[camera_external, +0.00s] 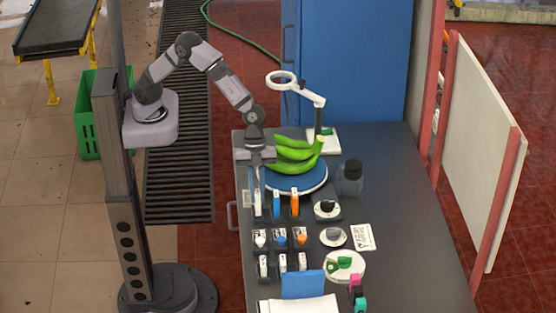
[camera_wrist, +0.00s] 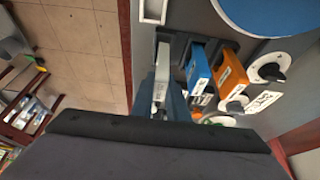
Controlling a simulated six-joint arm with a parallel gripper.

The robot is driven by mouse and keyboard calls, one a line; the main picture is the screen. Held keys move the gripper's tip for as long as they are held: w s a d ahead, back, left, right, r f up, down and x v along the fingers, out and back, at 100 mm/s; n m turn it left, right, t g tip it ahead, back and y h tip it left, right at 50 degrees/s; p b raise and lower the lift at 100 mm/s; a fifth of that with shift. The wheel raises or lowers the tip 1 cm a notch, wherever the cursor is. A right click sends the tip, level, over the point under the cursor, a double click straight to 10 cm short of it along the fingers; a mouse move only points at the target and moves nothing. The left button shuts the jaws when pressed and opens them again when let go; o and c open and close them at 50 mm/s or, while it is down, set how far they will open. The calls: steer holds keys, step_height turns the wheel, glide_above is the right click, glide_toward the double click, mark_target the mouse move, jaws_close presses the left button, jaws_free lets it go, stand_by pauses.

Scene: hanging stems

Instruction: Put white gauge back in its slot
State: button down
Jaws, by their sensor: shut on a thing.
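The white gauge (camera_wrist: 162,72) is a narrow upright white piece between my fingers in the wrist view; in the external view it shows as a thin pale strip (camera_external: 258,208) at the left end of the back row. My gripper (camera_external: 258,186) points down and is shut on it, over the table's left edge area. In the wrist view the fingers (camera_wrist: 172,90) show beside the gauge. A blue gauge (camera_external: 277,203) and an orange gauge (camera_external: 295,204) stand upright to its right. The gauge's lower end and its slot are partly hidden, so I cannot tell whether it is seated.
Green bananas (camera_external: 295,155) lie on a blue round plate (camera_external: 300,185) just behind and right. A white ring-headed stand (camera_external: 318,115) rises behind them. Rows of smaller coloured pieces (camera_external: 280,238) stand in front. A dark jar (camera_external: 350,178) is to the right. The table's right side is clear.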

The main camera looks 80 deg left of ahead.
steer(key=shift+f+b, duration=0.9)
steer(key=shift+b, duration=0.1)
steer(key=c, duration=1.6)
jaws_free()
steer(key=shift+c, duration=0.2)
steer(key=shift+b+v, duration=1.1)
steer(key=shift+v, duration=2.6)
